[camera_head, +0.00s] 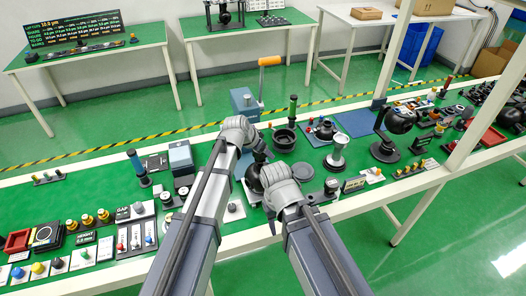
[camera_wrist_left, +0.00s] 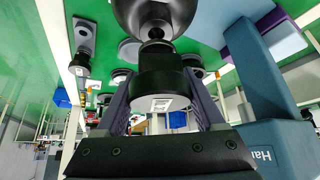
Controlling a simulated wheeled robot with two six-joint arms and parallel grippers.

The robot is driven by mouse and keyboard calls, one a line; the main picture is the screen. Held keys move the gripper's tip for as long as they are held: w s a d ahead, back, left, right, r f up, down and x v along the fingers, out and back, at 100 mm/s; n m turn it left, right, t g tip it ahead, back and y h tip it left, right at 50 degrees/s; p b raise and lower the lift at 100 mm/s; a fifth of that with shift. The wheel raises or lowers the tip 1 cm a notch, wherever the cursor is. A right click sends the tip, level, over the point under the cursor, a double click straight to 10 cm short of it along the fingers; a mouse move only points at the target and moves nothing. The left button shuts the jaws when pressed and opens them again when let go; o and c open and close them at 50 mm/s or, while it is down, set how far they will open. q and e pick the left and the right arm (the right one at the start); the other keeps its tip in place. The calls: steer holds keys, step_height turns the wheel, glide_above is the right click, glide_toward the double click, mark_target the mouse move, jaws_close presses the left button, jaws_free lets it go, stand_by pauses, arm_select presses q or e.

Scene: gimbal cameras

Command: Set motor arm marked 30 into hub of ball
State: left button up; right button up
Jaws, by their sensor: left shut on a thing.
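In the left wrist view, my left gripper (camera_wrist_left: 160,90) is shut on a black round part (camera_wrist_left: 158,82), with a finger on each side. The part has a pale end face with a small label, too small to read, so I cannot confirm it is the motor arm marked 30. A dark grey ball (camera_wrist_left: 155,14) with a short black neck lies just beyond it; I cannot tell whether they touch. In the head view, a black ball (camera_head: 253,177) is partly hidden between my arms. My left gripper (camera_head: 262,152) is beside it; my right gripper (camera_head: 271,218) is mostly hidden by its wrist.
A blue-grey block (camera_wrist_left: 262,80) stands close on the right in the left wrist view. In the head view, a black bowl (camera_head: 284,139), an orange-handled post (camera_head: 264,80) and a black ball on a stand (camera_head: 399,121) crowd the green bench. Small parts (camera_head: 102,216) fill its left end.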

mark_target(255, 152)
arm_select(q)
steer(key=shift+f+b, duration=1.15)
stand_by(0.6)
steer(key=o, duration=1.5)
steer(key=shift+o, duration=0.2)
steer(key=shift+r, duration=0.1)
steer(key=p+v, duration=0.6)
steer(key=v, duration=0.1)
steer(key=shift+s+a+r+p, duration=0.15)
steer(key=shift+a+r+p, duration=0.05)
steer(key=shift+r+p, duration=0.15)
steer(key=shift+f, duration=0.1)
